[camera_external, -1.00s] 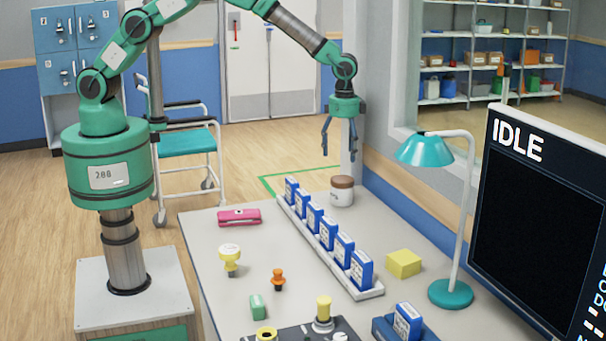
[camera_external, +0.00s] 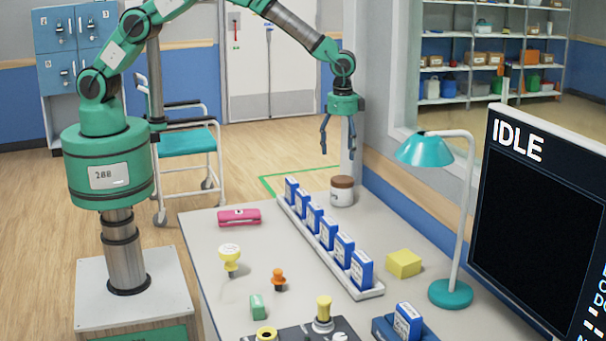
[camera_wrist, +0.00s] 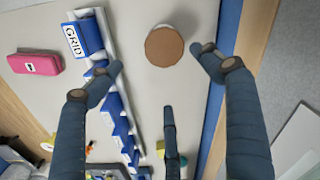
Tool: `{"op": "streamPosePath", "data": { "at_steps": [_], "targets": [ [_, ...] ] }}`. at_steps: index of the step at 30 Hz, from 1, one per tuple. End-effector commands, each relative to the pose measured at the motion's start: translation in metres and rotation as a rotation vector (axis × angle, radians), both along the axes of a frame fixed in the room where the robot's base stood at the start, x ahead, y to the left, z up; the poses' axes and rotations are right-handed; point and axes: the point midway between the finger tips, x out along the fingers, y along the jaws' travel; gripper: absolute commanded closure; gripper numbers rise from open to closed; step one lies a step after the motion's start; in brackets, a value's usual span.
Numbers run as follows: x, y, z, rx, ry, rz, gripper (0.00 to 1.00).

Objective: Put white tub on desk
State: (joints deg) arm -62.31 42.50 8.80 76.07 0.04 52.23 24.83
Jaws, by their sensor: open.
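The white tub (camera_external: 342,196) with a brown lid stands upright on the far end of the desk (camera_external: 215,262), beside the end of the row of blue boxes. My gripper (camera_external: 338,150) is open and empty, pointing down above the tub and apart from it. In the wrist view the tub's round brown lid (camera_wrist: 172,46) shows ahead of the spread fingers of my gripper (camera_wrist: 158,75). Most of the tub's white body is hidden under the lid there.
A white rack (camera_external: 330,262) of several blue boxes runs along the desk close to the tub. A pink case (camera_external: 239,217), a yellow block (camera_external: 404,263) and a teal lamp (camera_external: 450,292) also stand on the desk. The wall is close on the tub's right.

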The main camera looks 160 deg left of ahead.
Motion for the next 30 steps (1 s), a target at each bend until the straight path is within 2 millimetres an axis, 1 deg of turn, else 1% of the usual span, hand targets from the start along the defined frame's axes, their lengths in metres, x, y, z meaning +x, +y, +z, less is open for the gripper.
{"op": "streamPosePath", "data": {
  "at_steps": [1,2,5,8,9,11,12,14,15,20,21,26,27,29,30],
  "targets": [
    [0.008,-0.006,0.011,0.007,-0.004,-0.008,0.21],
    [0.012,-0.011,0.016,0.009,-0.005,-0.012,0.21],
    [0.031,-0.031,0.040,0.021,-0.012,-0.032,0.21],
    [0.052,-0.058,0.071,0.036,-0.022,-0.055,0.21],
    [0.062,-0.071,0.084,0.042,-0.027,-0.065,0.21],
    [0.075,-0.091,0.104,0.052,-0.034,-0.083,0.21],
    [0.083,-0.105,0.117,0.058,-0.039,-0.093,0.21],
    [0.094,-0.127,0.135,0.067,-0.047,-0.108,0.21],
    [0.101,-0.142,0.147,0.072,-0.052,-0.120,0.21],
    [0.122,-0.203,0.194,0.095,-0.076,-0.162,0.21],
    [0.126,-0.219,0.204,0.100,-0.083,-0.174,0.21],
    [0.137,-0.282,0.245,0.120,-0.110,-0.217,0.21],
    [0.139,-0.298,0.254,0.124,-0.116,-0.228,0.21],
    [0.140,-0.322,0.267,0.131,-0.127,-0.243,0.21],
    [0.140,-0.338,0.276,0.135,-0.134,-0.254,0.21]
  ]
}}
